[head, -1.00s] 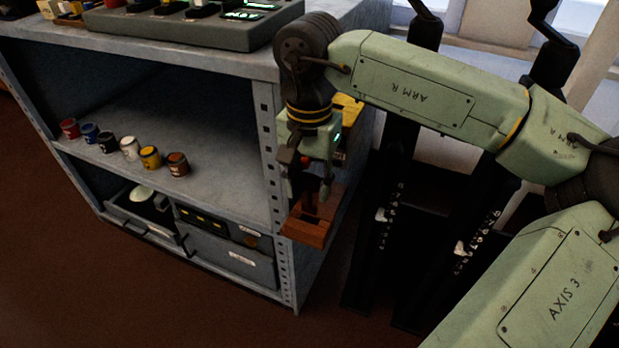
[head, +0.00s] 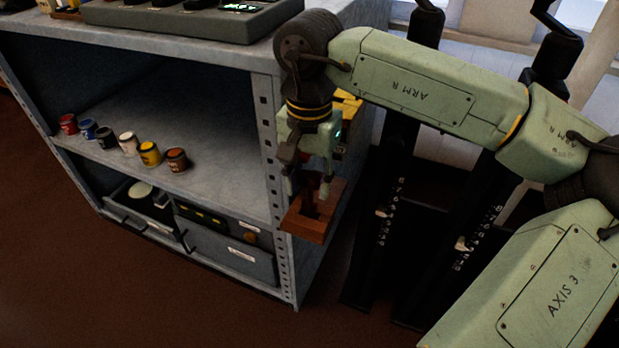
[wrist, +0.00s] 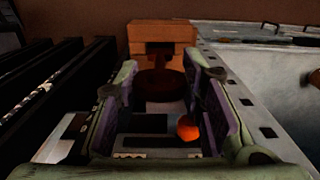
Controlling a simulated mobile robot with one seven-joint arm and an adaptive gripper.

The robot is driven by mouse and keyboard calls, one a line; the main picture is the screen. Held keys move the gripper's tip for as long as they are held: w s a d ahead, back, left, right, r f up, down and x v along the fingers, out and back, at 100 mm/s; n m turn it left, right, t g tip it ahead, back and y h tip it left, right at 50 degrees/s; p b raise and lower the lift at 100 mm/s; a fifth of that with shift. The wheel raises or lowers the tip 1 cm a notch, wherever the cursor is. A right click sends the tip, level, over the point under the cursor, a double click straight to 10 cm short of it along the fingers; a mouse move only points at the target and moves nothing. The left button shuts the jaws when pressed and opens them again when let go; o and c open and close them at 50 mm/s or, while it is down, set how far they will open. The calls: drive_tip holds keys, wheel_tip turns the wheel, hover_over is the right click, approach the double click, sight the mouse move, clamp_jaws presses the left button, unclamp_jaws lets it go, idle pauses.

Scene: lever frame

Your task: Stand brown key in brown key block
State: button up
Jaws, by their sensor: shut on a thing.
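The brown key block (head: 304,229) is a reddish-brown wooden block with a dark opening, at the right side of the shelf unit. It also shows at the top middle of the wrist view (wrist: 163,31). My gripper (head: 309,187) points down over the block. The dark brown key (wrist: 162,84) is between its two fingers in the wrist view, and my gripper is shut on it. In the head view the key (head: 312,188) looks upright, its lower end at the block's opening. How deep it sits in the block I cannot tell.
The metal shelf unit (head: 283,170) stands close left of my gripper. Several small paint pots (head: 127,141) stand on its middle shelf, with grey drawers (head: 225,250) below. Tall black lever frames (head: 385,190) stand to the right.

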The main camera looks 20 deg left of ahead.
sight(309, 202)
drive_tip(key=shift+f+b, duration=1.7)
drive_tip(key=shift+f, duration=0.5)
drive_tip(key=shift+f, duration=0.2)
drive_tip(key=o, duration=1.2)
drive_tip(key=shift+c, duration=0.2)
wheel_tip(309, 202, up, 7)
drive_tip(key=p, duration=0.4)
drive_tip(key=shift+r+p, duration=0.1)
drive_tip(key=shift+p, duration=0.25)
